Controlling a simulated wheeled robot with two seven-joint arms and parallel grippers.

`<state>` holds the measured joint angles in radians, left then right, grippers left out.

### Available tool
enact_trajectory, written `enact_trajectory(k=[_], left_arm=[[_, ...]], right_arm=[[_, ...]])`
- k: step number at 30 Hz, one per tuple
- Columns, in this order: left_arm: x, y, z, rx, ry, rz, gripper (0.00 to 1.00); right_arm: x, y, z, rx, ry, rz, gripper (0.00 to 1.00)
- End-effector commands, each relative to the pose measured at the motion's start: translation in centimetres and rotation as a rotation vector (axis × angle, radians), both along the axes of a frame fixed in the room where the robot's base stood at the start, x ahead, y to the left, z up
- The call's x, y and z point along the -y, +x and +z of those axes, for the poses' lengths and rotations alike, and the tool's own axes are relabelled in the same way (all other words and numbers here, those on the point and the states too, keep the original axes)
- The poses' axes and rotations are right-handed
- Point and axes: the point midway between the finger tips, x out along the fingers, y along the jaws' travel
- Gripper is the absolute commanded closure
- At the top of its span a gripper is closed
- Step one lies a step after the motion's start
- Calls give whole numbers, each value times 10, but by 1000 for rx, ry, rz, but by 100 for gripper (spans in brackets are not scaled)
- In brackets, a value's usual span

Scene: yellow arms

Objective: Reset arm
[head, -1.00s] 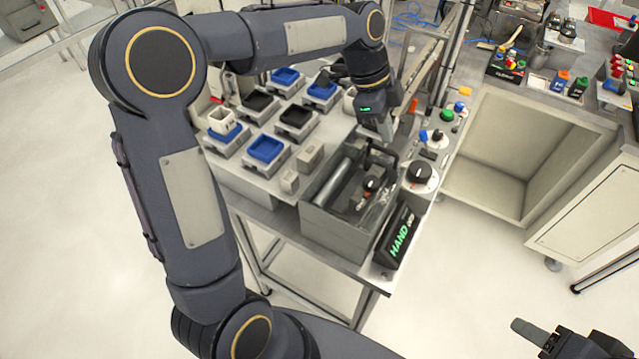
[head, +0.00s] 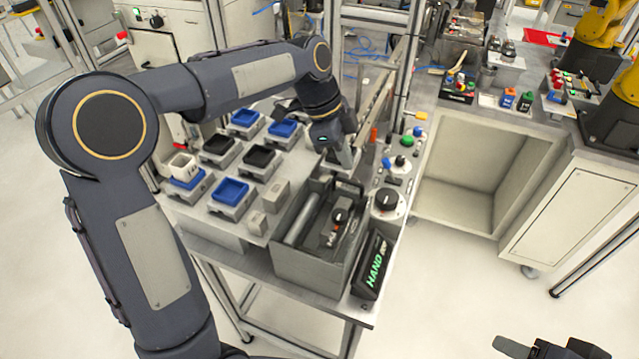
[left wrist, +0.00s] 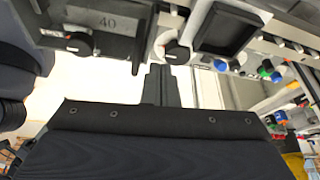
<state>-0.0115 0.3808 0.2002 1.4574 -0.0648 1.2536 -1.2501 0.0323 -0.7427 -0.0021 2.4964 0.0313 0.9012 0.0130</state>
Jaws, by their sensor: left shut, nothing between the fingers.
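My left arm comes in from the left in the head view. Its gripper (head: 346,166) points down over the far end of a grey open box (head: 290,267) on the table. In the left wrist view the fingers (left wrist: 160,85) are together with nothing between them. I cannot tell in the head view whether the tips touch the box. My right gripper (head: 548,346) shows only in part at the bottom right edge of the head view, away from the table.
A control panel with a black dial (head: 387,200) and a "HAND" sign (head: 375,270) lie right. A cabinet (head: 470,180) stands beyond.

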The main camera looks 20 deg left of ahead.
Motion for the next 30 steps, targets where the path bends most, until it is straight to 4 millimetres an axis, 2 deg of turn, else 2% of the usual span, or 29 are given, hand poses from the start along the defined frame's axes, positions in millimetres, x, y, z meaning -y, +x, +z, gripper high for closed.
enact_trajectory(k=[3, 9, 17, 20, 23, 26, 30], left_arm=[[-8, 0, 22, 6, -1, 2, 100], [-18, -2, 47, 2, -1, 1, 100], [-24, -9, 55, 0, 1, 29, 100], [-31, -27, 59, -5, 1, 124, 100], [-43, -57, 60, -16, -8, 292, 100], [-55, -93, 55, -33, -32, 497, 100], [-66, -143, 40, -62, -96, 785, 100]], right_arm=[[0, 0, -1, 0, 0, 0, 47], [0, 0, -1, 0, 0, 0, 47], [0, 0, -1, 0, 0, 0, 47], [0, 0, -1, 0, 0, 0, 47], [0, 0, -1, 0, 0, 0, 47], [0, 0, -1, 0, 0, 0, 47], [0, 0, -1, 0, 0, 0, 47]])
